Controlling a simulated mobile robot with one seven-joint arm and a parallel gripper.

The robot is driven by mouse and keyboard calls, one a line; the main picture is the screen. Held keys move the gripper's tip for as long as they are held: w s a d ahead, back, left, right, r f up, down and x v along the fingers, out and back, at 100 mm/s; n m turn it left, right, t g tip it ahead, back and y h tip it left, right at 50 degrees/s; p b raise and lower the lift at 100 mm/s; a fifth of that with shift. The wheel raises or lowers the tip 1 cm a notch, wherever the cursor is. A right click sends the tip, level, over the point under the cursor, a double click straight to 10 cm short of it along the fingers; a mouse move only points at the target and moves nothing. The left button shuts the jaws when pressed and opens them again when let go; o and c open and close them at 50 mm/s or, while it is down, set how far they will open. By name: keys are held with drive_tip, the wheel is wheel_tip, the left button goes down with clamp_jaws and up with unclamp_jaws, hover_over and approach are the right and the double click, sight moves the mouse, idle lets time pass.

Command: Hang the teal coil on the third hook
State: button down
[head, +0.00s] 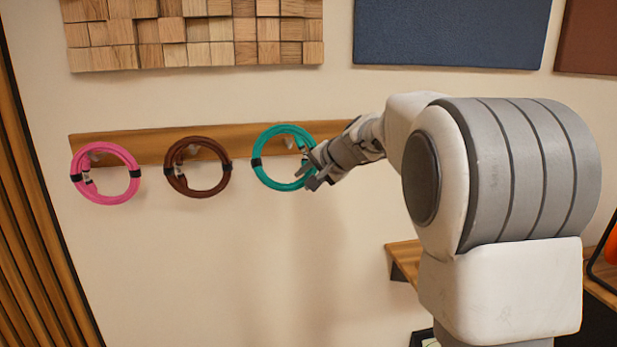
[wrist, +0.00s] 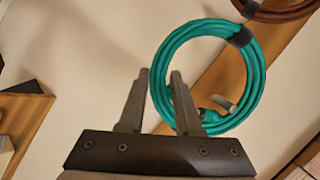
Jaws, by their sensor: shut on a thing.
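The teal coil (head: 262,143) is a round ring of cable with dark ties, in front of the right part of a wooden rail. It also shows in the wrist view (wrist: 203,32). My gripper (head: 316,172) is shut on the coil's lower right side in the head view. In the wrist view the cable passes between my two fingers (wrist: 157,75). The third hook (head: 290,142) shows through the coil's opening, and in the wrist view as a short metal peg (wrist: 228,104). Whether the coil rests on it I cannot tell.
A pink coil (head: 78,162) and a brown coil (head: 226,178) hang to the left on the wooden rail (head: 150,148). Wood blocks (head: 190,35) and a blue panel (head: 450,30) are above. A wooden shelf (head: 404,256) is at lower right. Wall below the coils is clear.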

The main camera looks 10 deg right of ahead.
drive_tip(key=shift+w+r, duration=0.1)
drive_tip(key=shift+w, duration=0.25)
drive_tip(key=shift+w+f+b, duration=0.5)
drive_tip(key=shift+w+f, duration=0.1)
drive_tip(key=shift+f, duration=0.3)
drive_tip(key=shift+f+b, duration=0.35)
drive_tip(key=shift+b, duration=0.05)
drive_tip(key=shift+f, duration=0.25)
